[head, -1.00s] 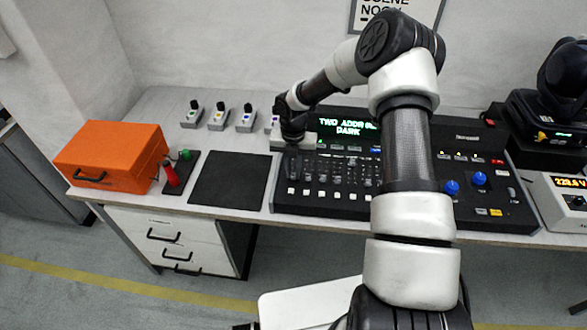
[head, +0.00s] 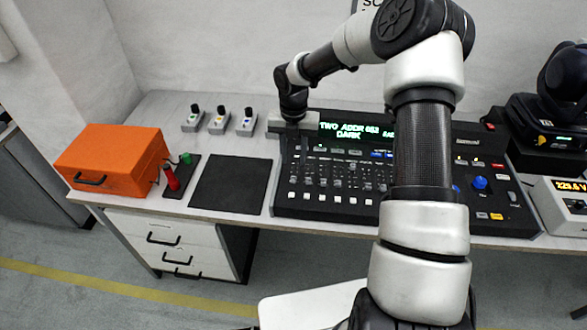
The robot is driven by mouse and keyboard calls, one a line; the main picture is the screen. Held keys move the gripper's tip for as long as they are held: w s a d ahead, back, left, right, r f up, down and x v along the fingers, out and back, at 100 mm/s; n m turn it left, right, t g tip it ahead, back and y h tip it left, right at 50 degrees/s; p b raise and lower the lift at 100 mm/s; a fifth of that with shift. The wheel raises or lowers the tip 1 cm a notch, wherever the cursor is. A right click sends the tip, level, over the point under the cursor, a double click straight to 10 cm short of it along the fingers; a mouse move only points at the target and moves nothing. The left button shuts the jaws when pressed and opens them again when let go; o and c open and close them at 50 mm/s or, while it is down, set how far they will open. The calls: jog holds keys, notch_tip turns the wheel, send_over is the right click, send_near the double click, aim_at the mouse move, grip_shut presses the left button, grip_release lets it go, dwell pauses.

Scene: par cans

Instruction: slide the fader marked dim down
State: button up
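The black lighting console (head: 440,200) stands on the bench, with rows of small faders and buttons. A row of white caps (head: 320,197) runs along its front left. The labels are too small to read, so I cannot tell which fader is marked dim. My gripper (head: 305,155) points down over the console's upper left, left of and below the green-lit display. Its dark fingers blend with the black panel. I cannot tell whether they are open or shut, or whether they touch a fader.
The display (head: 355,131) reads "TWO ADDR" and "DARK". Several small knob boxes, one of them here (head: 246,121), stand behind a black mat (head: 231,184). An orange case (head: 112,160) is at left. A dark lamp fixture (head: 565,85) and a meter box (head: 565,200) are at right.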

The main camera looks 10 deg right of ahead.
notch_tip(320, 180, up, 9)
dwell(0.4)
dwell(1.2)
